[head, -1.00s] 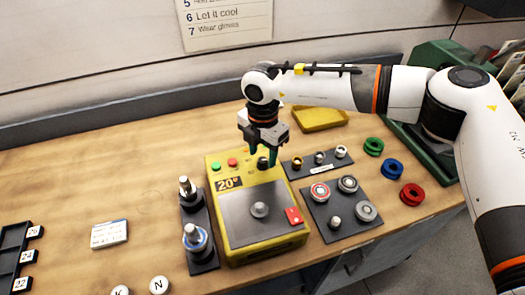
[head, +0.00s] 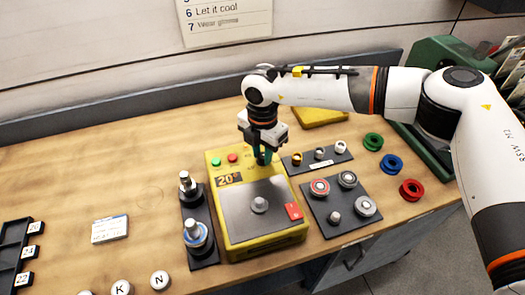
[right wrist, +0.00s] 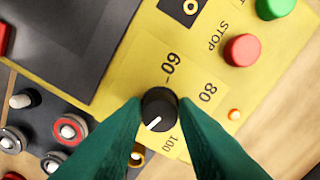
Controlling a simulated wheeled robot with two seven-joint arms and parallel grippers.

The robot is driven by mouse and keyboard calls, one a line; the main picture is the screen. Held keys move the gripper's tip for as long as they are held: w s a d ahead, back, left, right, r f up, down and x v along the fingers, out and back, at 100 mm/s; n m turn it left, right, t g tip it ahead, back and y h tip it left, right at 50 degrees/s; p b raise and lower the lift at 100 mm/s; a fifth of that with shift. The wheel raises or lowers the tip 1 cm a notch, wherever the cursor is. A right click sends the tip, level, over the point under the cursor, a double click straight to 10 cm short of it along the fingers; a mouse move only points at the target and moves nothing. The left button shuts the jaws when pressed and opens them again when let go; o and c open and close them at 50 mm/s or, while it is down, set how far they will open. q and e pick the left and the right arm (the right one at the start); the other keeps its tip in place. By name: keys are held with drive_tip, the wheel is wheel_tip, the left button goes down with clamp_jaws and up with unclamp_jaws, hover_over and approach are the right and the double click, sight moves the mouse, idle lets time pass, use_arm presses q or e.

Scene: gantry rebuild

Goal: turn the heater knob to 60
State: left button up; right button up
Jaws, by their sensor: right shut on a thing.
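The yellow heater (head: 262,240) stands on the bench, and its display (head: 228,180) reads 20°. The round black heater knob (right wrist: 159,103) sits between my right gripper's two green fingertips in the right wrist view. Its white pointer line aims down-left in that view, away from the printed 60 (right wrist: 169,65) and 80 (right wrist: 208,93). The 100 mark (right wrist: 173,142) is partly hidden by a finger. My right gripper (head: 263,156) is shut on the knob from above, and its fingers largely hide the knob in the head view. My left gripper is out of view.
A green button (head: 215,161) and a red STOP button (head: 233,158) are beside the knob. Grey trays of small parts (head: 335,226) stand right of the heater, and a grey rack (head: 205,246) stands left. The bench's left middle is mostly clear.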

drive_tip(key=shift+f+n+b, duration=0.15)
drive_tip(key=shift+n+b, duration=0.25)
drive_tip(key=shift+b, duration=0.2)
drive_tip(key=n+b, duration=1)
drive_tip(key=n, duration=0.2)
drive_tip(key=shift+b, duration=0.4)
drive_tip(key=n+b, duration=0.1)
drive_tip(key=n, duration=0.3)
drive_tip(key=n+b, duration=0.1)
drive_tip(key=shift+r+n, duration=0.2)
drive_tip(key=shift+n, duration=0.1)
drive_tip(key=n, duration=0.3)
drive_tip(key=shift+n+b, duration=0.3)
drive_tip(key=shift+b, duration=0.05)
drive_tip(key=n, duration=0.4)
drive_tip(key=shift+n, duration=0.3)
drive_tip(key=n, duration=0.5)
drive_tip(key=shift+r, duration=0.1)
drive_tip(key=n, duration=0.9)
drive_tip(key=shift+n, duration=0.4)
